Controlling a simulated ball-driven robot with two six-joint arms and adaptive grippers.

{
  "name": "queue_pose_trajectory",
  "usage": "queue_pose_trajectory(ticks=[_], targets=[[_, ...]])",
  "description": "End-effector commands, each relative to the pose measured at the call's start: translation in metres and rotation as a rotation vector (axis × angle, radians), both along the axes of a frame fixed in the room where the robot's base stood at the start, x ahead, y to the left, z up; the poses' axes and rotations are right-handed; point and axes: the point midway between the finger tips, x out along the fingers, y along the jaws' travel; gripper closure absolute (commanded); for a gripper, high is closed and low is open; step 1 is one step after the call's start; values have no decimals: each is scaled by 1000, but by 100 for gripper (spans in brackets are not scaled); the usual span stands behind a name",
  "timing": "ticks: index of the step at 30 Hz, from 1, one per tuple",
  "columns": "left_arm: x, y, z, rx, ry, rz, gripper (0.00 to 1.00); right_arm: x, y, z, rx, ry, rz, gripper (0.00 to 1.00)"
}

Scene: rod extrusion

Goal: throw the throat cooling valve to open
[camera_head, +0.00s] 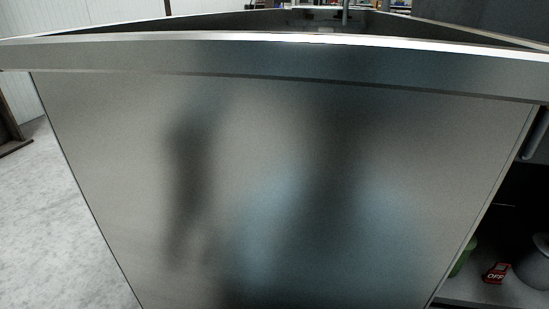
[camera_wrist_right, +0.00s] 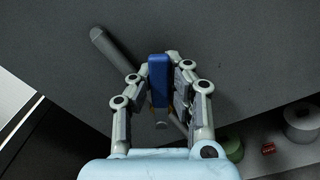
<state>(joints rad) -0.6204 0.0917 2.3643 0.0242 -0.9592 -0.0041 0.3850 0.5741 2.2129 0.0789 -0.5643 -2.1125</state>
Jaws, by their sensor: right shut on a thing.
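In the right wrist view, my right gripper (camera_wrist_right: 159,88) is shut on a blue lever handle (camera_wrist_right: 160,70), which appears to be the throat cooling valve's handle. The blue handle stands between the two fingers, its far end showing beyond them. A small grey metal piece shows below it between the fingers. The valve body and any open or closed marking cannot be made out. In the head view neither gripper shows, and a large metal panel (camera_head: 290,180) fills most of the picture.
A grey bar (camera_wrist_right: 115,52) runs diagonally behind my right fingers, close to a dark grey surface (camera_wrist_right: 250,50). A shelf at lower right holds a green round thing (camera_wrist_right: 233,150), a red OFF tag (camera_head: 497,272) and a grey round container (camera_head: 535,268). Pale floor (camera_head: 45,220) lies open at left.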

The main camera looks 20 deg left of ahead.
Motion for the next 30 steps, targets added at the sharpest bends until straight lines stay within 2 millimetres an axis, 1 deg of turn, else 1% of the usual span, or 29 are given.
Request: queue_pose_trajectory(ticks=[4, 7, 15, 26, 30], targets=[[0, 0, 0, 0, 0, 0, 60, 0, 0, 0, -1, 1, 0, 100], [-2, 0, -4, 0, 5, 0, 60, 0, 2, -1, -23, 0, 0, 100], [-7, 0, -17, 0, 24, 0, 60, 0, 9, 1, -152, -9, -1, 100], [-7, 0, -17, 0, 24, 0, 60, -1, 10, 4, -175, -12, 0, 100], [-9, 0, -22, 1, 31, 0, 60, -1, 12, 3, -204, -15, 0, 100]])
